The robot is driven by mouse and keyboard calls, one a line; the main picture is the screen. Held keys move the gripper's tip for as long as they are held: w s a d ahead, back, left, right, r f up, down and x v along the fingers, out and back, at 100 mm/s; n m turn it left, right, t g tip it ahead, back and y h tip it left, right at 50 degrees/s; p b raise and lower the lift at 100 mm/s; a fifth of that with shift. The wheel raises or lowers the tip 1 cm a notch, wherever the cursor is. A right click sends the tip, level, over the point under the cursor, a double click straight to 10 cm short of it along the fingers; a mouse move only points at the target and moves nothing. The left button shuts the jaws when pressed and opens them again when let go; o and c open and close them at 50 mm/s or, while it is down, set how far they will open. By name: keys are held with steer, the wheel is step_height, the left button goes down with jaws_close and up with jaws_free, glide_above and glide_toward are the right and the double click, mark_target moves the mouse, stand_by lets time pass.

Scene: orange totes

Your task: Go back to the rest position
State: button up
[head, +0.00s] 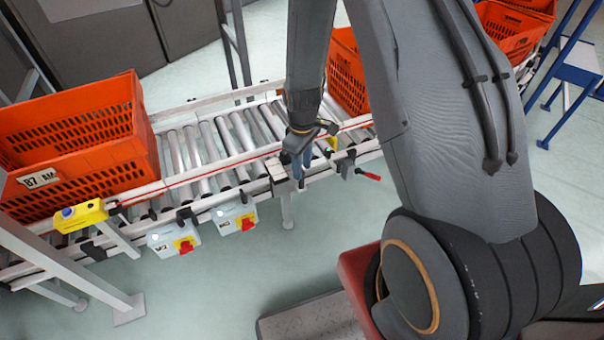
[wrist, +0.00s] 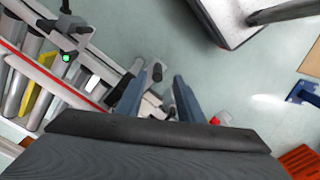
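My gripper (head: 298,163) hangs from my arm over the front rail of the roller conveyor (head: 205,155), pointing down. In the wrist view its two blue-grey fingers (wrist: 157,92) stand apart with a gap between them. Nothing is held in the gap; part of the conveyor's side and a black knob show beyond it. I cannot tell whether the fingertips touch the rail.
An orange tote (head: 75,135) sits at the conveyor's left; another (head: 348,72) is partly behind my arm. More totes (head: 510,30) stand top right. A yellow button box (head: 80,215), switch boxes (head: 174,238) and a red-tipped lever (head: 368,175) line the front. Floor in front is partly open.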

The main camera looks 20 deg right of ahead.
steer(key=shift+r, duration=0.6)
steer(key=shift+s+r, duration=0.1)
steer(key=shift+r, duration=0.1)
steer(key=s+r+m, duration=0.4)
steer(key=s+r, duration=0.4)
steer(key=r, duration=0.2)
steer(key=s+a+r+m, duration=0.1)
steer(key=s+r+m, duration=0.3)
steer(key=s+r, duration=0.5)
step_height(320, 180, up, 2)
steer(key=shift+a+r, duration=0.15)
steer(key=shift+r, duration=0.05)
steer(key=shift+c, duration=0.4)
stand_by(1.3)
